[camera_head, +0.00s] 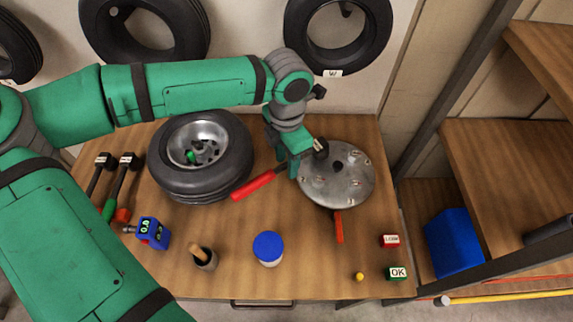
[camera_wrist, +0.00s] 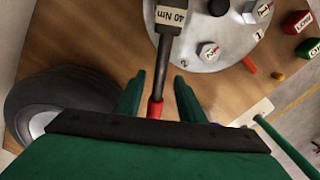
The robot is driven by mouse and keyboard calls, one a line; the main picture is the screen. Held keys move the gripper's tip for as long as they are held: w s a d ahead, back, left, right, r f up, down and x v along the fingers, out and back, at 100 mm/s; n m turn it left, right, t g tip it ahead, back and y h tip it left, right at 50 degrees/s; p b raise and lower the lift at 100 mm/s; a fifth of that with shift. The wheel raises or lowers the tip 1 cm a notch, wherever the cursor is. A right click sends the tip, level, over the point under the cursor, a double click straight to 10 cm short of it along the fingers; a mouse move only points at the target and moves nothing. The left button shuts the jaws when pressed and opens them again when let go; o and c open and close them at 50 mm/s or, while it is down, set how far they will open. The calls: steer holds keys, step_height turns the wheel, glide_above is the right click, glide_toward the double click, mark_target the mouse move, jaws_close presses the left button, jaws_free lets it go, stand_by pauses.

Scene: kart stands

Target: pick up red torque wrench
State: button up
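The red torque wrench has a red handle (camera_head: 253,185) on the table between the tyre and the round metal plate. Its dark head (camera_head: 320,147) lies over the plate's edge. In the wrist view the head (camera_wrist: 172,16) is labelled 40 Nm, and a thin dark shaft runs down to the red handle (camera_wrist: 155,108). My gripper (camera_head: 295,167) is over the wrench. In the wrist view its green fingers (camera_wrist: 157,95) are apart, one on each side of the wrench where shaft meets handle, with gaps on both sides. Most of the handle is hidden there by my gripper.
The metal plate (camera_head: 338,188) with lug nuts is right of my gripper; a tyre with wheel (camera_head: 200,155) is left. Table front centre-right is mostly clear.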

steer(key=shift+f, duration=1)
steer(key=shift+w, duration=0.1)
jaws_close()
steer(key=shift+r, duration=0.1)
steer(key=shift+r, duration=0.6)
steer(key=s+d+r, duration=0.1)
steer(key=s+r, duration=1)
steer(key=s, duration=0.3)
steer(key=shift+r, duration=0.3)
